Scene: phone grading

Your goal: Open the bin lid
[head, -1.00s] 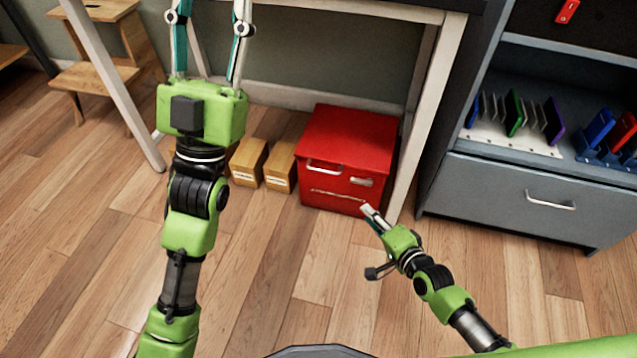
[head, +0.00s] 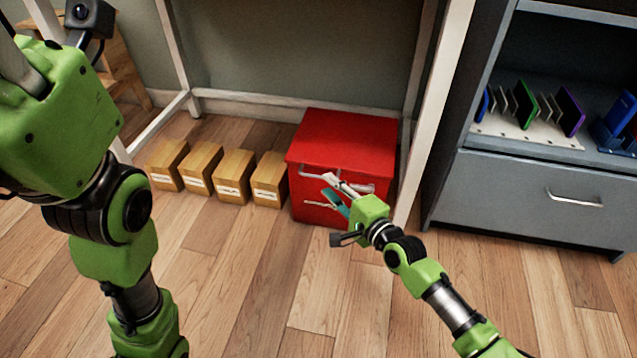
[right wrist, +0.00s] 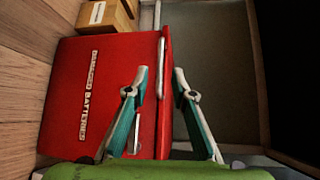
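The red bin (head: 307,208) stands on the floor under the table, its lid (head: 345,135) lying shut on top. A pale bar handle (head: 308,175) runs along the upper front. My right gripper (head: 332,182) is open at the bin's front, close to the handle. In the right wrist view, the bin (right wrist: 75,75) appears turned sideways with a "damaged batteries" label (right wrist: 88,95). There the open fingers of my right gripper (right wrist: 161,72) lie on either side of the handle (right wrist: 161,60) and lid edge; contact is not clear. My left gripper's fingers are outside the head view.
Several small cardboard boxes (head: 233,165) line the floor left of the bin. A white table leg (head: 428,130) stands close on its right, then a grey cabinet (head: 510,190) with a drawer. The wooden floor (head: 250,290) in front is clear.

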